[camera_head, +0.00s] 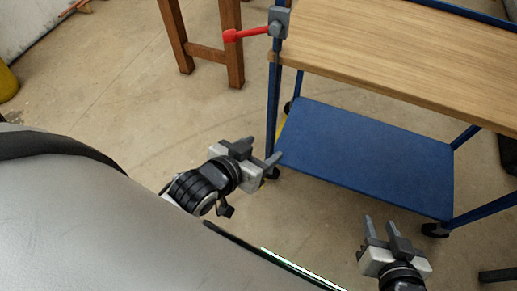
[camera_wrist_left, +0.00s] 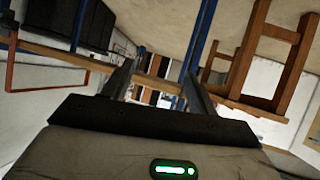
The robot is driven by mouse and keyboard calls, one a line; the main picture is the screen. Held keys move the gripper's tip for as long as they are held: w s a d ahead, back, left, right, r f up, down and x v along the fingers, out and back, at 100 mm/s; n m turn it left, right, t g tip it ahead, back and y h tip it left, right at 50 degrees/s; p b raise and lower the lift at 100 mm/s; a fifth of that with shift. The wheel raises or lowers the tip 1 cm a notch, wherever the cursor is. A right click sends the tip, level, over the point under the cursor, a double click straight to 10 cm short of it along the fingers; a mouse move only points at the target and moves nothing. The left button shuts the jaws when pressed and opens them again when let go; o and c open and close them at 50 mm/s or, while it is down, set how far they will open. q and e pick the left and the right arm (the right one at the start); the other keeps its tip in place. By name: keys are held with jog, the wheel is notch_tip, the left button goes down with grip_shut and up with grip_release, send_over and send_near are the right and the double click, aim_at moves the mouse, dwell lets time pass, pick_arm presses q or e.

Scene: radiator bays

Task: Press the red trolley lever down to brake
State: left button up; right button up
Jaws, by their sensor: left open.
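The red lever (camera_head: 246,34) sticks out to the left from a grey bracket (camera_head: 279,22) at the trolley's near left corner post. It lies about level, its knob end slightly lower. The trolley (camera_head: 400,55) has a wooden top and a blue lower shelf (camera_head: 365,155). My left gripper (camera_head: 262,150) is open and empty, below and apart from the lever, close to the trolley's left post. In the left wrist view its two fingers (camera_wrist_left: 158,85) stand apart with nothing between them. My right gripper (camera_head: 385,228) is at the lower right, its fingers apart and empty, in front of the lower shelf.
A yellow object (camera_head: 7,84) is at the far left edge. The concrete floor (camera_head: 120,80) left of the trolley is mostly clear. The trolley's castors rest on the floor.

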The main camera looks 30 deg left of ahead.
pick_arm(q)
jog(key=shift+s+d+f+m+g+h, duration=0.2)
jog(key=shift+s+d+f+h, duration=0.1)
jog(key=shift+s+f, duration=0.3)
jog(key=shift+s+d+f+m+g+h, duration=0.25)
jog(key=shift+s+f, duration=0.2)
jog(key=shift+s, duration=0.15)
jog(key=shift+s+d+f, duration=0.2)
jog(key=shift+s+f, duration=0.15)
jog(key=shift+s, duration=0.15)
dwell(0.4)
